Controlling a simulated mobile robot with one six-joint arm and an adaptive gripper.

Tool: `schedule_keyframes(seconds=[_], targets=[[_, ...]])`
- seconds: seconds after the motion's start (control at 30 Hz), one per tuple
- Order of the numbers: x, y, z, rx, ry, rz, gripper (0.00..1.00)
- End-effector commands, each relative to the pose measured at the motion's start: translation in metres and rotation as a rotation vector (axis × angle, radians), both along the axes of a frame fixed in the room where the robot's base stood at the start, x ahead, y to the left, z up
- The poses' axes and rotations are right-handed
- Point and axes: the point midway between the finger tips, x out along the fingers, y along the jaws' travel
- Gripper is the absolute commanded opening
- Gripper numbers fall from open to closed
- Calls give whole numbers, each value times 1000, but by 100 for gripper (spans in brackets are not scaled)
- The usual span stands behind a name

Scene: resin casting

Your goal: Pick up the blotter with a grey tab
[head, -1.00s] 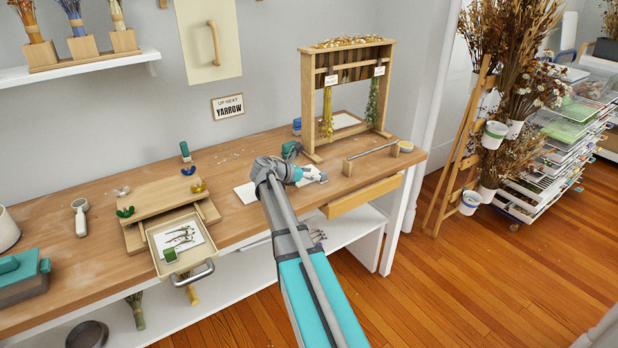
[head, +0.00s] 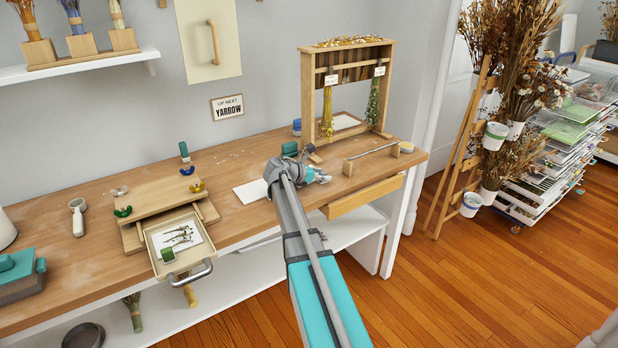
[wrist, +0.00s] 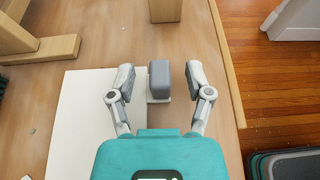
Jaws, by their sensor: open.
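The grey tab (wrist: 159,80) of a blotter shows in the wrist view as an upright block on a small white base. It lies between the two open fingers of my gripper (wrist: 160,84), with a gap on each side. I cannot tell how far above the bench the fingertips are. In the head view my gripper (head: 318,176) is over the bench near its front edge, and the blotter is not clear there.
A white sheet (wrist: 80,120) lies left of the blotter. The wooden rack (head: 308,100) stands behind my gripper. An open drawer (head: 155,258) with cuttings sits at left. The bench's front edge (wrist: 224,70) is close on the right.

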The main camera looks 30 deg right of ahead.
Motion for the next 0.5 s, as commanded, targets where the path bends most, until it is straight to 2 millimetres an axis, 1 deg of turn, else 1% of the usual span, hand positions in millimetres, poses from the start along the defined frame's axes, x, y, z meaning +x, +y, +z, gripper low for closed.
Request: schedule_keyframes(seconds=[0.07, 0.2, 0.37, 0.4, 0.43, 0.5], targets=[[0, 0, 0, 0, 0, 0, 66], [0, 0, 0, 0, 0, 0, 40], [0, 0, 0, 0, 0, 0, 10], [0, 0, 0, 0, 0, 0, 3], [0, 0, 0, 0, 0, 0, 0], [0, 0, 0, 0, 0, 0, 0]])
